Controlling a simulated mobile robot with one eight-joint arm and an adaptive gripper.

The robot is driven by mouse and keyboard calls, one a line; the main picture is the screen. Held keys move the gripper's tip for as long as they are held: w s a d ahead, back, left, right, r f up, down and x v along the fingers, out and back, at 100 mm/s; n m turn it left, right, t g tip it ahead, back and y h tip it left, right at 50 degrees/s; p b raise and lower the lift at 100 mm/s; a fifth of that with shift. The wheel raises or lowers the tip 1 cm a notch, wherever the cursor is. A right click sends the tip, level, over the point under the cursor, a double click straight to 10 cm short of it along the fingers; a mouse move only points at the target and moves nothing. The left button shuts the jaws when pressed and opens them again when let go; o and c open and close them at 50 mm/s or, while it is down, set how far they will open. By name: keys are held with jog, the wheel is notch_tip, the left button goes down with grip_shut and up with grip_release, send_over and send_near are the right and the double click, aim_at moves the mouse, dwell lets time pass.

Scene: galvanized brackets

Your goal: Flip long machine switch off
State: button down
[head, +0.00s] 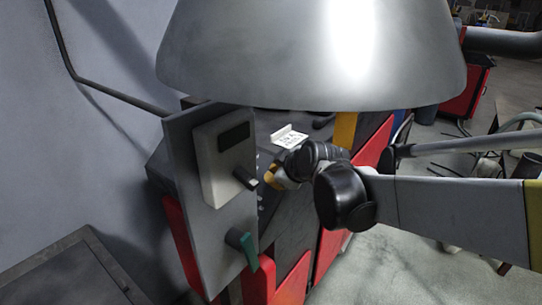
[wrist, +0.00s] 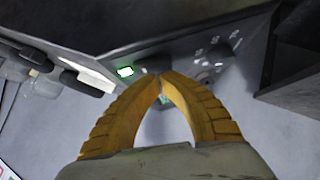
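A grey upright panel (head: 181,160) carries a pale box with a dark window; a dark lever with a pale tip (head: 246,179) sticks out from its lower part. Below it a green-handled switch (head: 241,242) sticks out from the panel. I cannot tell which of the two is the long machine switch. My gripper (head: 270,180) is just right of the dark lever, apart from it in the picture. In the wrist view the yellow fingers of my gripper (wrist: 162,76) arch together, tips meeting, with nothing visible between the tips. A small green part shows behind them.
A large metal hood (head: 310,55) hangs above the panel. A dark machine (head: 291,215) with red parts stands behind, a white label plate (head: 289,137) on top. A lit green button (wrist: 125,71) is near the fingertips in the wrist view. Open floor (head: 390,265) lies to the right.

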jog(key=shift+w+f, duration=0.15)
jog(key=shift+f, duration=0.15)
